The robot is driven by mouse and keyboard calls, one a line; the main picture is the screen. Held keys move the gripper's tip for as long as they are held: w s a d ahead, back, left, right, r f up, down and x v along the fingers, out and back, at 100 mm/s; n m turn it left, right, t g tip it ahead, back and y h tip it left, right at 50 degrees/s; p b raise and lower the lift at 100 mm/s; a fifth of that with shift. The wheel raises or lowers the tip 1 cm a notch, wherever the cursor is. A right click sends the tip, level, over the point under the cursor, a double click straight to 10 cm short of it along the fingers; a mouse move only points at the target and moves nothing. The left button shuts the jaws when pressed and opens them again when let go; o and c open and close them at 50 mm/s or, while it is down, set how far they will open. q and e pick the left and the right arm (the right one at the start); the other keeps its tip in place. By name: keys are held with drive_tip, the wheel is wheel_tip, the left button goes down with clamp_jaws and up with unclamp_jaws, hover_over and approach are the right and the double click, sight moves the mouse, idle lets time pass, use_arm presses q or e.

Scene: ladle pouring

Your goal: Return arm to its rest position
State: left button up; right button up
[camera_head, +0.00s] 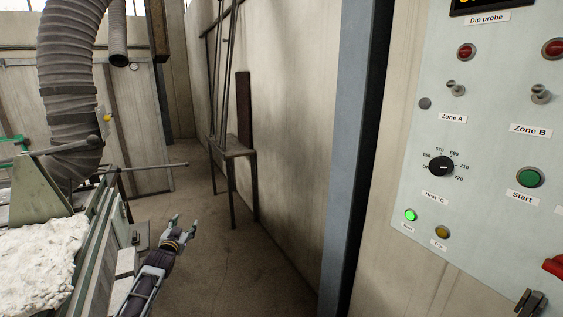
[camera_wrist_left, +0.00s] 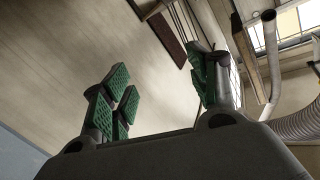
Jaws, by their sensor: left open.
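My left gripper (camera_head: 182,226) is at the lower left of the head view, at the end of my left arm. It points away from me over the floor, just right of the green-edged machine. Its fingers are apart, with nothing between them. In the left wrist view the gripper (camera_wrist_left: 161,88) shows its green-padded fingers spread wide, with the wall and ceiling behind.
A machine (camera_head: 95,250) with a white lumpy mass (camera_head: 35,262) stands at left, under a ribbed hose (camera_head: 70,90). A narrow rack (camera_head: 235,150) stands by the wall. A control panel (camera_head: 480,150) and blue-grey post (camera_head: 350,150) are at right. The floor (camera_head: 225,275) between is clear.

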use_arm(q)
drive_tip(key=s+d+f+g, duration=0.15)
drive_tip(key=s+f, duration=0.45)
drive_tip(key=f, duration=0.6)
drive_tip(key=s+d+f+g, duration=0.1)
drive_tip(key=s+f+g, duration=0.3)
drive_tip(key=f, duration=0.8)
drive_tip(key=s+d+f+g, duration=0.1)
drive_tip(key=s+f, duration=0.6)
drive_tip(key=f, duration=0.4)
drive_tip(key=s+d+f+g, duration=0.3)
drive_tip(key=s+f+g, duration=0.1)
drive_tip(key=s+f, duration=1.5)
drive_tip(key=s+d+f+g, duration=0.1)
drive_tip(key=s+f, duration=0.3)
drive_tip(key=s, duration=0.9)
drive_tip(key=s+d+f+g, duration=0.2)
drive_tip(key=s+f, duration=0.2)
drive_tip(key=s, duration=0.9)
drive_tip(key=s+d+f+g+h, duration=0.1)
drive_tip(key=s+f, duration=0.3)
drive_tip(key=s, duration=0.9)
drive_tip(key=shift+s+d+f+n+g, duration=0.2)
drive_tip(key=shift+s+d+n+g, duration=0.15)
drive_tip(key=shift+d+g, duration=0.45)
drive_tip(key=shift+s, duration=0.15)
